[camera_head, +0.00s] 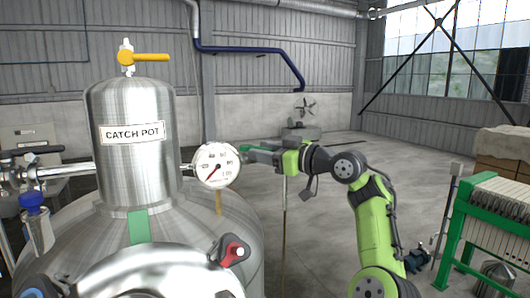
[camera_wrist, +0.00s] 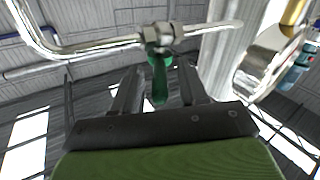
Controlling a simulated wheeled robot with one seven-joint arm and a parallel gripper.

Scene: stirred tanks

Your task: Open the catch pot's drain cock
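The steel catch pot (camera_head: 138,165), labelled CATCH POT, stands at left in the head view. In the wrist view a small cock with a green handle (camera_wrist: 159,80) sits on a thin steel pipe (camera_wrist: 95,44). The handle lies across the pipe's line.
A round gauge (camera_head: 217,165) is on the pot's right side. A yellow-handled valve (camera_head: 146,57) tops the pot. A green-framed plate stack (camera_head: 495,220) stands at right. The floor between is largely clear.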

